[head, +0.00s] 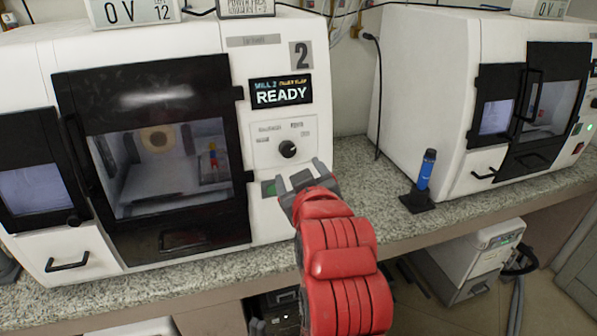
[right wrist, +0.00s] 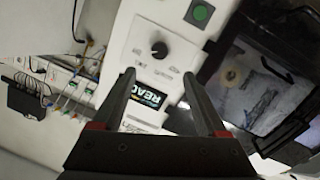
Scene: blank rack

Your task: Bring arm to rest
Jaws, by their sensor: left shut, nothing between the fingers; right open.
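My right gripper (head: 299,172) is at the end of the red arm in the head view. It is open and empty, in front of the lower control panel of the white mill 2 (head: 270,215). In the right wrist view its two fingers (right wrist: 159,74) stand apart with nothing between them. Beyond them, the panel's black knob (right wrist: 159,50), green button (right wrist: 200,12) and READY display (right wrist: 146,105) appear upside down. Whether the gripper touches the mill cannot be told. My left gripper is not in view.
Mill 2's dark-framed door (head: 160,105) looks shut, with a small coloured item (head: 213,157) behind its window. A blue cylinder on a black stand (head: 427,168) is on the granite counter (head: 365,190) to the right. A second white mill (head: 425,90) stands behind it.

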